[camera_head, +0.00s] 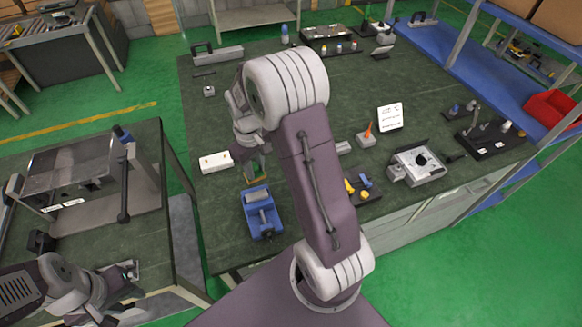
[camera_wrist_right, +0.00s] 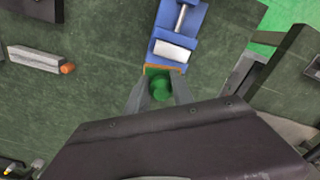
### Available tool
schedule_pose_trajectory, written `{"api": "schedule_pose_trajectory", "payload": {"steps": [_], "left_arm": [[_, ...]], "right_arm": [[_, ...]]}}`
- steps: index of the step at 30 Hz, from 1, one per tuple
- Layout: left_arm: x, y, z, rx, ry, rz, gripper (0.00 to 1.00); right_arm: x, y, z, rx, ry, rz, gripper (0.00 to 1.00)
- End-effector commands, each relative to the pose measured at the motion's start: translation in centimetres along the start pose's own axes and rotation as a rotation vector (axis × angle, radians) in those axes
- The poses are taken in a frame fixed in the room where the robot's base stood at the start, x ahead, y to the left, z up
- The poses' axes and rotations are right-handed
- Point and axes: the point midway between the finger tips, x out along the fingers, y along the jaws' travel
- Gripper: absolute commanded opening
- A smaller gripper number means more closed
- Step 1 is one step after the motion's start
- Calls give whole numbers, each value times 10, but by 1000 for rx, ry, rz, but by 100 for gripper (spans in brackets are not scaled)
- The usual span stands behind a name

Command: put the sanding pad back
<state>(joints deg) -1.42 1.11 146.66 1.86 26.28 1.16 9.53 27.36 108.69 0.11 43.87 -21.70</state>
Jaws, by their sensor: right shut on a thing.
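The sanding pad, a green block with an orange-brown edge, shows in the right wrist view (camera_wrist_right: 160,84) and partly in the head view (camera_head: 256,174). My right gripper (camera_wrist_right: 160,96) is shut on its green part, with one finger on each side. In the head view my right gripper (camera_head: 254,163) is mostly hidden behind its own arm.
Right of my arm are a small tray with yellow and blue pieces (camera_head: 364,193), a white sign (camera_head: 390,117) and a grey metal fixture (camera_head: 418,164).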

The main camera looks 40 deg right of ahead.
Motion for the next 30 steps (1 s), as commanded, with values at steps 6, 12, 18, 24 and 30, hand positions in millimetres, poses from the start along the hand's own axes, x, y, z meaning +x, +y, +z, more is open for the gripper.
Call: {"api": "schedule_pose_trajectory", "payload": {"steps": [6, 12, 18, 24, 30], "left_arm": [[18, 0, 2, 0, 0, 0, 36], [37, -1, 4, 0, 0, 0, 36], [49, -1, 5, 0, 0, 0, 36], [49, -1, 5, 0, 0, 0, 36], [46, -1, 5, 0, 0, 0, 36]], "right_arm": [[5, 72, -3, -16, 2, 1, 0], [15, 159, 23, 36, 2, 1, 0], [22, 222, 61, 110, 2, 1, 0], [22, 235, 72, 126, 2, 1, 0], [38, 215, 48, 120, -1, -2, 0]]}}
